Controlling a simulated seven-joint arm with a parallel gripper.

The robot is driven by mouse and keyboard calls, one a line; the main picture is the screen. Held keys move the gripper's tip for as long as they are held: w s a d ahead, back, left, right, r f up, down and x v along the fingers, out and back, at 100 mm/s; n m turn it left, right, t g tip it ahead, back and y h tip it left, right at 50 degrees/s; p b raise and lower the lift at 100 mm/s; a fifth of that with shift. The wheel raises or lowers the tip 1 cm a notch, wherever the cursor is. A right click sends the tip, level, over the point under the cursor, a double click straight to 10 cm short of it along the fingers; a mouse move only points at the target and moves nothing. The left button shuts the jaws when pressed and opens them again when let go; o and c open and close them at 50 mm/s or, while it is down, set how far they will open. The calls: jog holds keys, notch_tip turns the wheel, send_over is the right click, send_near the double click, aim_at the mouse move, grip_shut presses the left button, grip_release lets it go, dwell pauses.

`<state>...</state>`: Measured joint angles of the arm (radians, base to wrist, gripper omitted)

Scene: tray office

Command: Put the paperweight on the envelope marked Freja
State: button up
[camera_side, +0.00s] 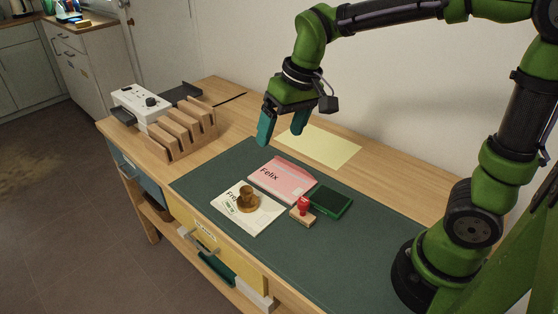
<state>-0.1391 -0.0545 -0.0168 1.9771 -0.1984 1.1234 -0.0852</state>
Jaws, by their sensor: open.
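The brass-coloured paperweight (247,199) stands upright on a white envelope (258,219) on the green desk mat. It covers part of the envelope's lettering, of which "Fr" shows. A pink envelope marked Felix (291,183) lies just behind it. My gripper (282,133) is open and empty, with its teal fingers pointing down. It hangs above the back part of the mat, apart from the paperweight and both envelopes.
A red-handled stamp (303,210) and a dark green ink pad (332,202) are right of the envelopes. A yellow sheet (325,148) lies behind the mat (365,244). A slotted wooden rack (182,131) and a white device (142,104) stand at left. The mat's right part is clear.

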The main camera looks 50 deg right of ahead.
jog(key=s+d+r+m+t, duration=0.2)
jog(key=s+d+t, duration=0.1)
jog(key=s, duration=0.9)
jog(key=shift+s+t+y, duration=0.15)
jog(key=shift+t+y, duration=0.15)
jog(key=shift+t, duration=0.4)
